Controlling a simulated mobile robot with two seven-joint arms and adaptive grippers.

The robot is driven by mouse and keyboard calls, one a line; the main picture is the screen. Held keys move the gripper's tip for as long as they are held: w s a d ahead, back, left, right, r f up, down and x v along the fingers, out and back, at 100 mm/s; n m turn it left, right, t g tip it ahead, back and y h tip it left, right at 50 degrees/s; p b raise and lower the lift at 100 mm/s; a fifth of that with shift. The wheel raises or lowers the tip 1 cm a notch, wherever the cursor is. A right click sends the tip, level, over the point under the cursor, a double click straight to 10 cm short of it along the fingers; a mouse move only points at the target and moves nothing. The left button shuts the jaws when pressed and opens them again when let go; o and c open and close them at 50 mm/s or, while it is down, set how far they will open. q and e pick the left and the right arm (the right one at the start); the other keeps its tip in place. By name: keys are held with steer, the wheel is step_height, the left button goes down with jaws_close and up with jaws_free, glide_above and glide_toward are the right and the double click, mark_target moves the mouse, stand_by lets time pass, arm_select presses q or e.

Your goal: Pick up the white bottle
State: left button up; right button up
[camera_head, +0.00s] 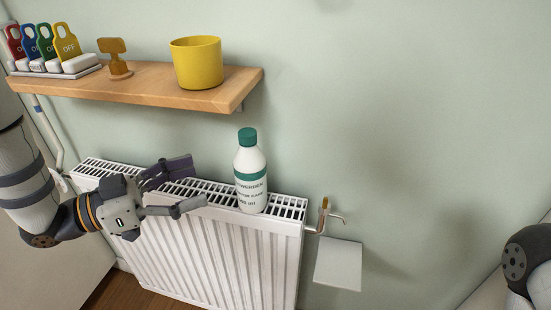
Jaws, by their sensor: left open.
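The white bottle (251,188) has a green cap and a green band with dark print on its label. It stands upright on top of the white radiator (205,253), near its right end. My left gripper (200,185) is open and empty, to the left of the bottle. Its two dark fingers point right toward the bottle, with a gap between the fingertips and the bottle. On the right edge part of my right arm shows, but its gripper is out of view.
A wooden shelf (140,86) above holds a yellow cup (197,63), a small wooden stand (116,57) and several coloured OFF tags (67,43). A valve (325,215) and a white plate (338,264) are right of the radiator.

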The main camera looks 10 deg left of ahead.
mark_target(249, 161)
arm_select(q)
steer(key=x, duration=0.7)
steer(key=r+x, duration=0.1)
steer(key=x, duration=0.3)
steer(key=shift+w+d+r, duration=0.1)
steer(key=shift+w+d, duration=0.05)
steer(key=shift+d, duration=0.15)
jaws_close()
